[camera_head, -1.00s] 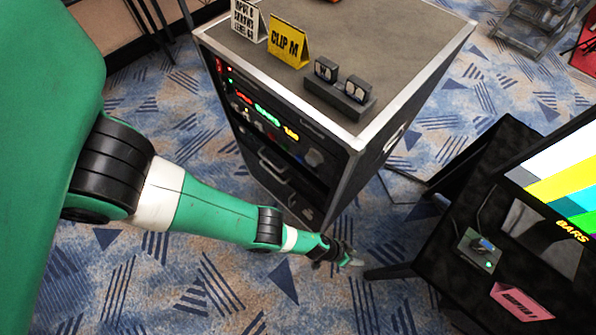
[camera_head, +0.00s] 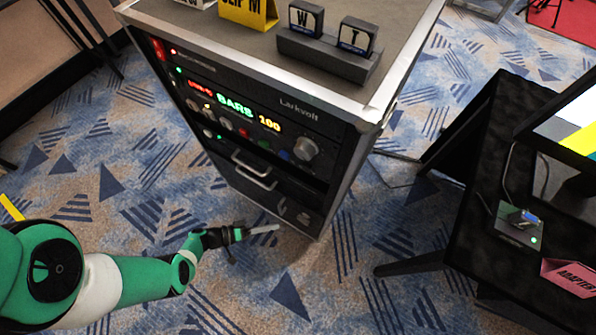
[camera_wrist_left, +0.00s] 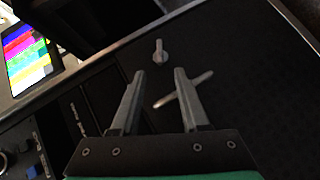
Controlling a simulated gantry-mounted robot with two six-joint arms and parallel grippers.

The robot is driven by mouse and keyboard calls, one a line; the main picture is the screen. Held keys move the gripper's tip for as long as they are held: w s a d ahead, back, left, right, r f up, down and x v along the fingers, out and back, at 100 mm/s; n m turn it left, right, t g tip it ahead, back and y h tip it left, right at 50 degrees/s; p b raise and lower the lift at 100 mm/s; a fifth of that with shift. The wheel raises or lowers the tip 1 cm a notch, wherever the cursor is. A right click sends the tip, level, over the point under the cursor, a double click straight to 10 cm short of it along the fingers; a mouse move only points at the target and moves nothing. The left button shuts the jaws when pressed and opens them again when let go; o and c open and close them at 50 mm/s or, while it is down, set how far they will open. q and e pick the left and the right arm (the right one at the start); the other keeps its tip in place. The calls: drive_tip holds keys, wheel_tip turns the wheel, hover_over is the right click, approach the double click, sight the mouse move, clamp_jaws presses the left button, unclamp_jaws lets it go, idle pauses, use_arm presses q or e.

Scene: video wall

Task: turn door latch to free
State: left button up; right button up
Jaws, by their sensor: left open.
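The black equipment rack (camera_head: 300,165) stands ahead in the head view. Low on its dark front are two small pale fittings, a left one (camera_head: 282,206) and a right one (camera_head: 303,217). In the left wrist view, a small grey turn latch (camera_wrist_left: 159,53) sits on a dark panel beyond the fingertips, apart from them. A slanted pale bar (camera_wrist_left: 164,101) lies lower, partly hidden behind the right finger. My left gripper (camera_head: 262,230) is open and empty, in front of the rack's lower front; its spread fingers also show in the left wrist view (camera_wrist_left: 159,75). My right gripper is out of view.
A black table (camera_head: 480,220) with a small device (camera_head: 519,224) and a pink sign (camera_head: 570,277) stands right. The patterned carpet (camera_head: 330,285) in front is clear.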

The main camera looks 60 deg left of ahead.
sight(306, 215)
use_arm(q)
drive_tip(key=b+x, duration=0.6)
drive_tip(key=x, duration=0.5)
drive_tip(key=shift+w, duration=0.2)
drive_tip(key=shift+d+f, duration=0.1)
drive_tip(key=shift+d, duration=0.05)
clamp_jaws()
